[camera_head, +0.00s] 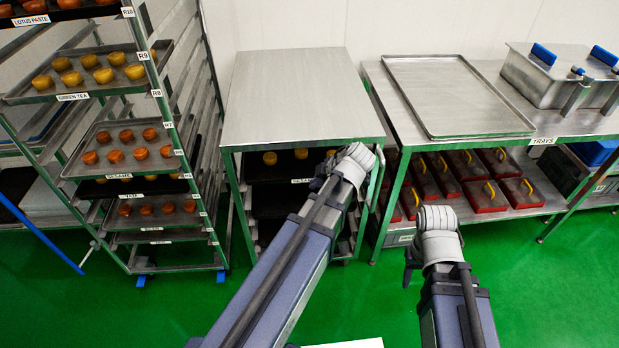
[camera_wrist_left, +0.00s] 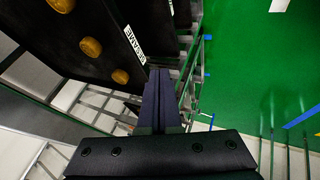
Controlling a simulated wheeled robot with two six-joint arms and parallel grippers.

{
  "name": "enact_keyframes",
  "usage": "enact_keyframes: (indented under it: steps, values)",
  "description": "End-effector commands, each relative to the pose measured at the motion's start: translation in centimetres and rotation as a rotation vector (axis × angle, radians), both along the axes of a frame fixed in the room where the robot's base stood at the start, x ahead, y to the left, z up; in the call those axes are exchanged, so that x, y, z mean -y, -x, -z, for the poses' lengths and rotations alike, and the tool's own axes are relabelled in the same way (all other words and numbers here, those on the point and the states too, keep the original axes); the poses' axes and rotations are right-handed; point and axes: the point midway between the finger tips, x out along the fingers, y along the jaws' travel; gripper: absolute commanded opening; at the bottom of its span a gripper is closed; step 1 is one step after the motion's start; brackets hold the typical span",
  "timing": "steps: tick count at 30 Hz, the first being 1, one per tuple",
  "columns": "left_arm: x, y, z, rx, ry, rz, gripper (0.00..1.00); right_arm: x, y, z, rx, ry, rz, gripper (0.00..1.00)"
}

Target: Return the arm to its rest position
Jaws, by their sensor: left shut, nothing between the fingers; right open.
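My left arm (camera_head: 290,260) reaches from the bottom middle toward the small steel table, its wrist (camera_head: 350,165) by the table's front right corner. In the left wrist view my left gripper (camera_wrist_left: 162,75) is shut with nothing between its fingers. Dark trays with yellow pieces (camera_wrist_left: 92,47) and a label reading SESAME (camera_wrist_left: 134,44) show beside the fingers; I cannot tell whether they touch. My right arm (camera_head: 455,300) is lower right, over the green floor. Only a dark part of my right gripper (camera_head: 410,262) shows beside its wrist; it is open, and the rest is hidden.
The small steel table (camera_head: 300,90) has a bare top and trays beneath. A tray rack (camera_head: 165,110) stands at left. The right bench (camera_head: 385,85) carries an empty tray (camera_head: 455,95) and a steel container (camera_head: 550,78), with red lidded boxes (camera_head: 470,185) below. Green floor (camera_head: 540,290) is clear at lower right.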

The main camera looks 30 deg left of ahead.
Motion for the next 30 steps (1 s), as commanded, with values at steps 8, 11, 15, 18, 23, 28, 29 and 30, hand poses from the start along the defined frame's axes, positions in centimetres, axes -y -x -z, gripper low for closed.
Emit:
enact_keyframes:
  steps: [8, 11, 15, 18, 23, 28, 29, 30]
  values:
    - [1.6, 0.6, -2.4, -0.001, 0.0, 0.001, 0.0, 0.0, 0.0, -2.4, 0.0, 0.0, 0.0, 0.5]
    - [1.7, 0.6, -2.3, 0.0, 0.0, 0.0, 0.0, 0.0, 0.0, -2.3, 0.0, 0.0, 0.0, 0.5]
    - [1.7, 0.6, -2.3, 0.0, 0.0, 0.0, 0.0, 0.0, 0.0, -2.3, 0.0, 0.0, 0.0, 0.5]
    - [2.0, 0.8, -2.2, -0.018, 0.002, 0.024, 0.0, 0.0, 0.0, -2.3, 0.0, 0.0, 0.0, 0.5]
    - [4.5, 2.1, -1.4, -0.164, 0.013, 0.234, 0.0, 0.0, 0.0, -2.3, 0.0, 0.0, 0.0, 0.5]
    - [8.9, 4.7, -0.2, -0.41, 0.037, 0.639, 0.0, 0.0, 0.0, -2.3, 0.0, 0.0, 0.0, 0.5]
    - [9.7, 5.2, 0.0, -0.451, 0.04, 0.716, 0.0, 0.0, 0.0, -2.3, 0.0, 0.0, 0.0, 0.5]
    - [10.7, 5.8, 0.2, -0.502, 0.045, 0.82, 0.0, 0.0, 0.0, -2.3, 0.0, 0.0, 0.0, 0.5]
